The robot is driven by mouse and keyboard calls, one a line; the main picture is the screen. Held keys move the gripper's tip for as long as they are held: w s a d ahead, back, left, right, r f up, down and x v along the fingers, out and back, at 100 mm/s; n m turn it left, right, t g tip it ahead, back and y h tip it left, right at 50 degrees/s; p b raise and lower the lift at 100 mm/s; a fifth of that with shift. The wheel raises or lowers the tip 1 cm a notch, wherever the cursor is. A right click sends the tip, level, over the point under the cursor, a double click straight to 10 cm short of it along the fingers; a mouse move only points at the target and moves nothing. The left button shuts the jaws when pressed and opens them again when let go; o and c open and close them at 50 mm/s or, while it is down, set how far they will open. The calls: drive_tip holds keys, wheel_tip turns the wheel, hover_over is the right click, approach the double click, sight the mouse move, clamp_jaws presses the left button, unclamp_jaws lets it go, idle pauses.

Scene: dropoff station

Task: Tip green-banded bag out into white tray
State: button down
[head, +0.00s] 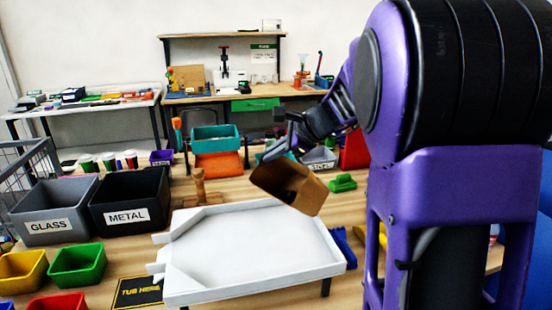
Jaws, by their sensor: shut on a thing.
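A brown bag (307,193) hangs tilted from my gripper (282,152), which is shut on its upper edge. No green band shows on the side I can see. A dark patch shows at the bag's lower middle; I cannot tell whether it is the open mouth or something inside. The white tray (250,252) stands on the wooden table, below and in front of the bag. Its visible floor looks empty. The bag is over the tray's back right part or just behind its rim; the exact gap is unclear.
Bins labelled GLASS (45,226) and METAL (124,216) stand left of the tray, with small yellow (22,270), green (77,264) and red (57,304) bins in front. A wooden piece (200,188) stands behind the tray. A green block (343,183) lies right of the bag.

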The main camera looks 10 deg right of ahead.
sight(257, 173)
drive_tip(key=a+f+n+h+b, duration=0.1)
drive_tip(key=s+a+f+t+h+b, duration=0.1)
drive_tip(key=b, duration=0.1)
drive_tip(key=shift+s+a+f+n, duration=0.15)
drive_tip(key=shift+a+f+n, duration=0.1)
drive_tip(key=shift+n, duration=0.15)
drive_tip(key=shift+s+a+f+n+t+h+b, duration=0.25)
drive_tip(key=shift+a+f+n+t+h+b, duration=0.15)
drive_tip(key=shift+t+h, duration=0.25)
drive_tip(key=s+a+f+n+t+h+p, duration=0.2)
drive_tip(key=s+a+n+t+h, duration=0.1)
drive_tip(key=a+n+t+h, duration=0.1)
drive_tip(key=shift+s+a+f+n+t+h, duration=0.15)
drive_tip(key=shift+a+f+n+t+h, duration=0.2)
drive_tip(key=shift+a+n+h, duration=0.45)
drive_tip(key=shift+a+y, duration=0.15)
drive_tip(key=shift+y, duration=0.2)
wheel_tip(257, 173, up, 9)
drive_tip(key=p, duration=0.4)
drive_tip(key=shift+m+p, duration=0.3)
drive_tip(key=shift+p, duration=0.05)
drive_tip(key=shift+r, duration=0.15)
